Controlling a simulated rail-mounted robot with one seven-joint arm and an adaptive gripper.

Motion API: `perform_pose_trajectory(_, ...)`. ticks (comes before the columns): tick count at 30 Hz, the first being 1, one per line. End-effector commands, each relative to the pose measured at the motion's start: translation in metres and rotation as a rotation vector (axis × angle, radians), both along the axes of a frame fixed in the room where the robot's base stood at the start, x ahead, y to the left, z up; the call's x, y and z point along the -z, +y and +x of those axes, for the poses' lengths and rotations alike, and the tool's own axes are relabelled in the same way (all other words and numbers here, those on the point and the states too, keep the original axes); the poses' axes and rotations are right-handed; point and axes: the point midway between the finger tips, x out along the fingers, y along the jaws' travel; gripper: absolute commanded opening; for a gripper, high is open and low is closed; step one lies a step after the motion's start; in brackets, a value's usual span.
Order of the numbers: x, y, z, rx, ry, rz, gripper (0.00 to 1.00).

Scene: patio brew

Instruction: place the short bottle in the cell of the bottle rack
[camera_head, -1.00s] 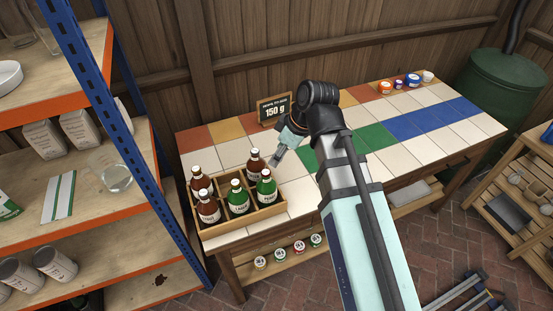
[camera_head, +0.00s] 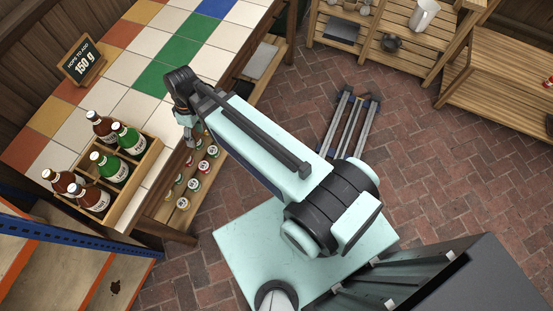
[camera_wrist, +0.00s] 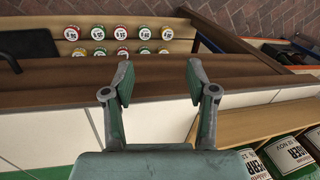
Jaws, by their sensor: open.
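The wooden bottle rack (camera_head: 137,190) stands on the near left end of the tiled table. It holds brown bottles (camera_head: 90,196) and green bottles (camera_head: 111,168), all upright. I cannot tell which bottle is the short one. My gripper (camera_head: 190,141) is right of the rack, above the table's front edge, apart from the bottles. In the wrist view my gripper (camera_wrist: 157,84) is open with nothing between its fingers. The rack's side (camera_wrist: 248,128) and green bottles (camera_wrist: 293,153) show there at lower right.
Small jars with coloured lids (camera_head: 193,184) stand on the shelf below the tabletop. A blue-and-orange shelf unit (camera_head: 60,236) is close to the rack. Tiles (camera_head: 131,82) beyond the rack are clear.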

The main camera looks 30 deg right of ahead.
Motion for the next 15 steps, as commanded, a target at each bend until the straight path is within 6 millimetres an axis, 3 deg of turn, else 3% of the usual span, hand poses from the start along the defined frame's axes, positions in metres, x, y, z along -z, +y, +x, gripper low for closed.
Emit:
perform_pose_trajectory(1, 0.02, -0.011, -0.011, 0.039, 0.033, -0.021, 0.57)
perform_pose_trajectory(6, 0.079, -0.047, -0.048, 0.175, 0.124, -0.094, 0.57)
perform_pose_trajectory(15, 0.167, -0.102, -0.136, 0.403, 0.283, -0.232, 0.57)
